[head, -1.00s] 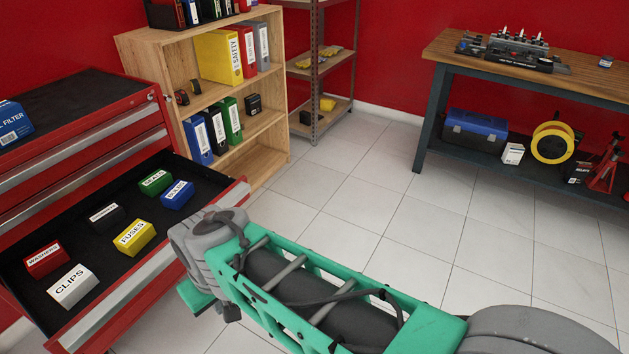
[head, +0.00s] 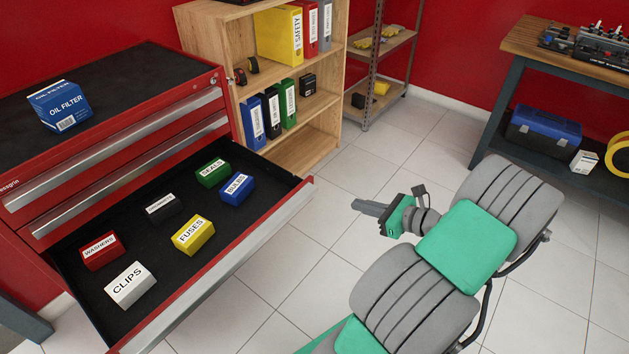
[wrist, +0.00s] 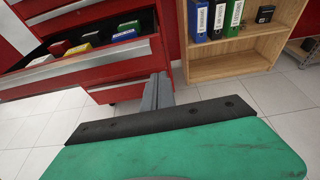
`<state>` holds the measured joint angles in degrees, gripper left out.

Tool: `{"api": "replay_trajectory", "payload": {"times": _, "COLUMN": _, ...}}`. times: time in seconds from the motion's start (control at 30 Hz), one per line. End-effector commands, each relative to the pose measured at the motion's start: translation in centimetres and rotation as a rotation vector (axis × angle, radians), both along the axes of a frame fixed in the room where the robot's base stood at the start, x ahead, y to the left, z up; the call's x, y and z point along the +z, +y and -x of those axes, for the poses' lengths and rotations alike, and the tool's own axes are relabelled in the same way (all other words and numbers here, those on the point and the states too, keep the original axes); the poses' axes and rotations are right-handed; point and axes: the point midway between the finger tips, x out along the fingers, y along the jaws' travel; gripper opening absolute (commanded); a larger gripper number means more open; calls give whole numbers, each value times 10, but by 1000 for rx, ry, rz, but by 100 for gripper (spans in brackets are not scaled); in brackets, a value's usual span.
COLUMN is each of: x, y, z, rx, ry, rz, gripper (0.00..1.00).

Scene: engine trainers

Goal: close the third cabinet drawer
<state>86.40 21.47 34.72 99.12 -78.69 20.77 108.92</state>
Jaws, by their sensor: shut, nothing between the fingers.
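The red cabinet (head: 215,85) stands at the left in the head view. Its third drawer (head: 235,262) is pulled far out, with its long silver front handle facing the floor area. The drawer holds small labelled boxes, including white CLIPS (head: 130,284), yellow FUSES (head: 193,235) and red WASHERS (head: 102,250). My gripper (head: 357,206) is shut and empty, to the right of the drawer front and apart from it, pointing left. In the wrist view, the shut fingers (wrist: 158,92) show in front of the cabinet, with the open drawer front (wrist: 80,68) at the upper left.
A blue oil filter box (head: 60,105) sits on the cabinet top. A wooden bookshelf (head: 210,55) with binders stands behind the cabinet. A workbench (head: 510,85) is at the right. The tiled floor (head: 310,265) between drawer and arm is clear.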

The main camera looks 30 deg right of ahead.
Motion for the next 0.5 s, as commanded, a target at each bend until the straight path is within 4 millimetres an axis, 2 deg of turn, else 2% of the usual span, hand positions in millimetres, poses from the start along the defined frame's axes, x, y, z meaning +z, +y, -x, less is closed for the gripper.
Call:
{"api": "replay_trajectory", "payload": {"times": 0.07, "x": 0, "y": -3, "z": 1, "rx": -20, "ry": -11, "rz": -30, "gripper": 0}}
{"api": "replay_trajectory", "payload": {"times": 0.17, "x": -4, "y": 3, "z": -11, "rx": -14, "ry": -11, "rz": -31, "gripper": 0}}
{"api": "replay_trajectory", "payload": {"times": 0.5, "x": -26, "y": 25, "z": -77, "rx": -9, "ry": -8, "rz": -25, "gripper": 0}}
